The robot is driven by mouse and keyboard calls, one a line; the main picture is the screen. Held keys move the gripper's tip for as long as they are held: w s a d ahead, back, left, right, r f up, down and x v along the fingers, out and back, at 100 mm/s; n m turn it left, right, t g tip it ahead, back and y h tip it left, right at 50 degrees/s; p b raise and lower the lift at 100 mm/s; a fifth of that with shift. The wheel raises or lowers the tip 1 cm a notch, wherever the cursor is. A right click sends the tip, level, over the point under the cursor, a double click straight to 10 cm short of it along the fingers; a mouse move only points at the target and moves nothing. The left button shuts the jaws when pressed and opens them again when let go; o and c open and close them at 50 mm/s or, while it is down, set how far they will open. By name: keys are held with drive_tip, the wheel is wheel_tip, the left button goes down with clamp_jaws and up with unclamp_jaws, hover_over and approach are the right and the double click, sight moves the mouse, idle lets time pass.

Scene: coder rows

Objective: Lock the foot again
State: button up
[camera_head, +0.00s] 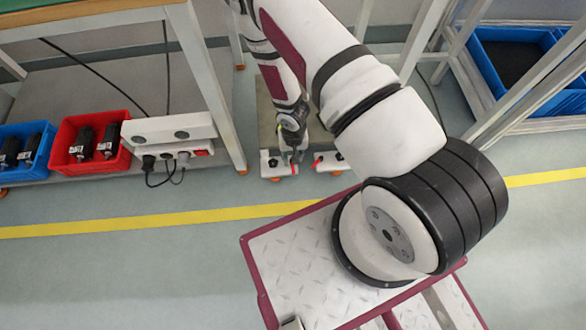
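Two low white feet stand on the floor at the bottom of a grey block between the workbenches. The left foot (279,170) has a dark knob and a small red part at its right end. The right foot (333,162) has a dark knob and a red part on its left side. My gripper (295,157) points down at the right end of the left foot, close to it or touching it; I cannot tell which. Its fingers are small and dark, and their opening is not clear. My arm hides part of the block.
A workbench leg (213,90) stands to the left of my gripper. A red bin (100,165), a blue bin (35,170) and a white power strip (168,128) are under that bench. A blue crate (490,75) sits at the right. Open floor with a yellow line (150,222) lies in front.

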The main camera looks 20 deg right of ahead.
sight(293, 170)
wheel_tip(293, 170, down, 10)
drive_tip(key=b, duration=0.3)
drive_tip(key=shift+r+b, duration=0.25)
drive_tip(key=shift+b, duration=0.15)
clamp_jaws()
